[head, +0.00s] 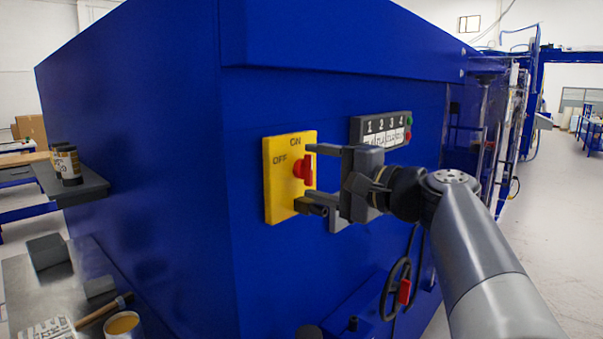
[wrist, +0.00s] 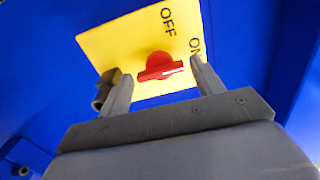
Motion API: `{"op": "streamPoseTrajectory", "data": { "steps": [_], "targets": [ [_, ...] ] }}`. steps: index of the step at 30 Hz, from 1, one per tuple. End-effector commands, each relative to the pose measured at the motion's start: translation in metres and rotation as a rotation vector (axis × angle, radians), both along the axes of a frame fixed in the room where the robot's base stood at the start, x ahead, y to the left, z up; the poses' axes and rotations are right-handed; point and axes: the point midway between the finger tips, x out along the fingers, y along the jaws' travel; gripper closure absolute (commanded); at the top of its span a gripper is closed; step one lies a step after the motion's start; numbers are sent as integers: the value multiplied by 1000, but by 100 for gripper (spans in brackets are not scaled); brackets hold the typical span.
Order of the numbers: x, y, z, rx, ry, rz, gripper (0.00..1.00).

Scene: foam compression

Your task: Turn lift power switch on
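The lift power switch is a red rotary knob (head: 304,168) on a yellow plate (head: 281,190) marked OFF and ON, fixed to the blue machine's side. In the head view my gripper (head: 312,178) is in front of the plate, its two fingers apart, one above and one below the knob's level. In the wrist view the red knob (wrist: 160,67) shows between and beyond the open fingertips (wrist: 156,70), with the yellow plate (wrist: 112,48) behind. The knob's handle lies roughly across the gap there. I cannot tell whether either fingertip touches the knob.
A numbered control box (head: 380,129) with green and red buttons is just right of the plate. A black handwheel (head: 398,285) with a red part is below my arm. A grey shelf (head: 88,185) and a bench (head: 25,290) with loose items stand at left. Open floor lies at right.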

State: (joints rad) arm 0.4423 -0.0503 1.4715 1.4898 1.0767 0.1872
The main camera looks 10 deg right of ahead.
Motion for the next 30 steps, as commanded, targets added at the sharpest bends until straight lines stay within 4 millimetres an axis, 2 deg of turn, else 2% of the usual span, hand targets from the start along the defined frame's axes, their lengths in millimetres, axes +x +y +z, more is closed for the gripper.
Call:
{"op": "streamPoseTrajectory", "data": {
  "steps": [3, 14, 30],
  "targets": [
    [0, 0, 0, -1, -1, 0, 27],
    [-5, -4, 0, -2, -1, -2, 27],
    [-68, -51, -1, -2, -1, -5, 27]
  ]
}}
